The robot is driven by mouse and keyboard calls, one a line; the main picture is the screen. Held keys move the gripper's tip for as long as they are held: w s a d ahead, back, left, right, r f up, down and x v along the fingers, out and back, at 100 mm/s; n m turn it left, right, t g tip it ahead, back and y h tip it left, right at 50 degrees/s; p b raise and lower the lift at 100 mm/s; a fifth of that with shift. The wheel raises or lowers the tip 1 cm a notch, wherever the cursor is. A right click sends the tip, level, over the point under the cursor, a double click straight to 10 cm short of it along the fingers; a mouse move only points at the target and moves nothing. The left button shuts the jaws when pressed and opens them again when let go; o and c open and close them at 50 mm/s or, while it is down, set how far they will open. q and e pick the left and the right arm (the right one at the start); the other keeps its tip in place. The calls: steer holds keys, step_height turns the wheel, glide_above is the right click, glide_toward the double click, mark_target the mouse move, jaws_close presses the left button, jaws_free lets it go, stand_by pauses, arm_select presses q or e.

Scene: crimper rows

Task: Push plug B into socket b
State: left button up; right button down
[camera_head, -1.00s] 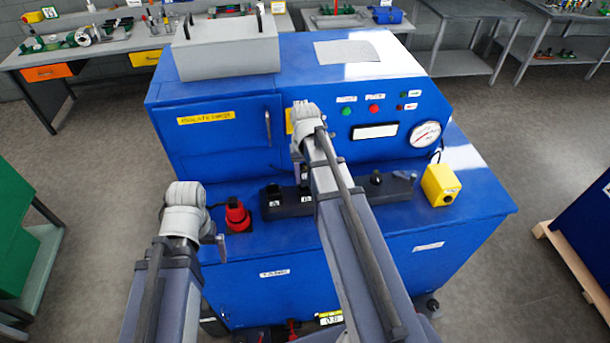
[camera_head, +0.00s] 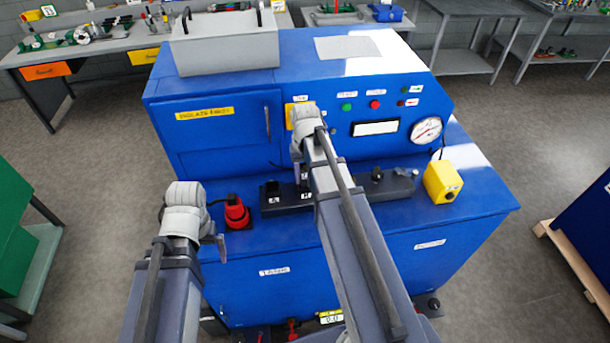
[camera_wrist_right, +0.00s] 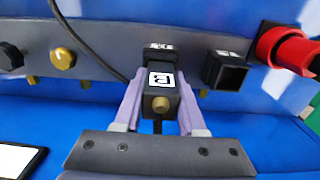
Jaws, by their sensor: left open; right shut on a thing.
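Plug B (camera_wrist_right: 162,103), a black block with a white B label and a brass-coloured round end, is between the two pale fingers of my right gripper (camera_wrist_right: 158,112), which is shut on it. Socket b (camera_wrist_right: 158,47) is directly behind the plug on the dark socket bar, mostly hidden by it. I cannot tell how deep the plug sits. In the head view my right gripper (camera_head: 303,178) is at the bar (camera_head: 340,198), partly hidden by its own arm. My left gripper (camera_head: 220,245) is open and empty, left of the bar near the blue cabinet's front edge.
Beside socket b is an open black socket (camera_wrist_right: 226,70), then a red connector (camera_wrist_right: 285,48), which also shows in the head view (camera_head: 236,212). Knobs (camera_wrist_right: 63,58) sit along the bar's other side. A dark cable (camera_wrist_right: 95,50) runs over the bar. A yellow box (camera_head: 441,183) stands right.

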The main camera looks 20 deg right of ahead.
mark_target(305, 167)
steer(key=shift+c, duration=2)
jaws_free()
step_height(305, 167, up, 8)
steer(key=p, duration=0.8)
steer(key=shift+f, duration=0.1)
steer(key=shift+f, duration=0.2)
step_height(305, 167, down, 8)
steer(key=b, duration=0.8)
steer(key=shift+r, duration=0.45)
